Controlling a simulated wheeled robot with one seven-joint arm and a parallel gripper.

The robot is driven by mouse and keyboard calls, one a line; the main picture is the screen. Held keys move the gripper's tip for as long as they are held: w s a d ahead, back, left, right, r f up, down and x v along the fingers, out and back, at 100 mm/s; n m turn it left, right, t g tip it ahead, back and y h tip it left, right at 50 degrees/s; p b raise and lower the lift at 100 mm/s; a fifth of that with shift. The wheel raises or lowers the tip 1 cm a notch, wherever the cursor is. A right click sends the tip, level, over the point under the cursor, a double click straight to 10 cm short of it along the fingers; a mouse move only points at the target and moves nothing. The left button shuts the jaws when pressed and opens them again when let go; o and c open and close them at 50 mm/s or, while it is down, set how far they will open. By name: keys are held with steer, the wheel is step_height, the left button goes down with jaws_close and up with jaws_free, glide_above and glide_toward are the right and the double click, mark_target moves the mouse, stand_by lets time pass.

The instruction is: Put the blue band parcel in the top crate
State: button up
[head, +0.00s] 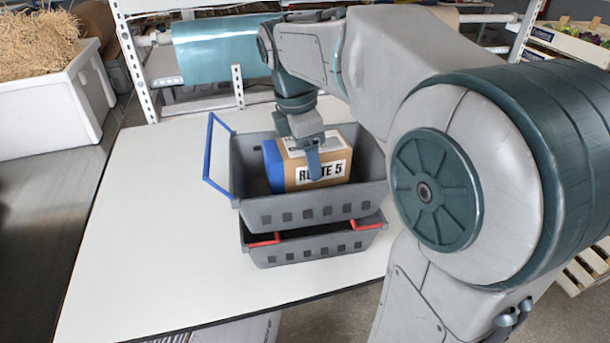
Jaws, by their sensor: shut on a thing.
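The blue band parcel (325,172) is a brown box with a blue end and a "ROUTE 5" label. It sits inside the outline of the top crate (300,212), a grey basket with a blue handle raised at its left. My gripper (313,165) is shut on the parcel from above, with a finger over its front face. The parcel's lower part is hidden by the crate's front wall, so I cannot tell whether it touches the floor. The bottom crate (315,245), grey with red handles, is under the top crate.
The crates stand on a white table (150,230) with free room to the left and front. A white bin of straw (55,115) stands at the left. A blue-green roll (218,50) lies on a rack behind. Crates of produce (570,40) are at the back right.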

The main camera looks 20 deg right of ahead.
mark_target(307, 174)
steer(key=shift+f, duration=2.45)
steer(key=shift+f, duration=0.1)
steer(key=o, duration=1.2)
steer(key=r, duration=0.4)
steer(key=a+r, duration=0.1)
steer(key=r, duration=0.7)
steer(key=shift+a, duration=0.35)
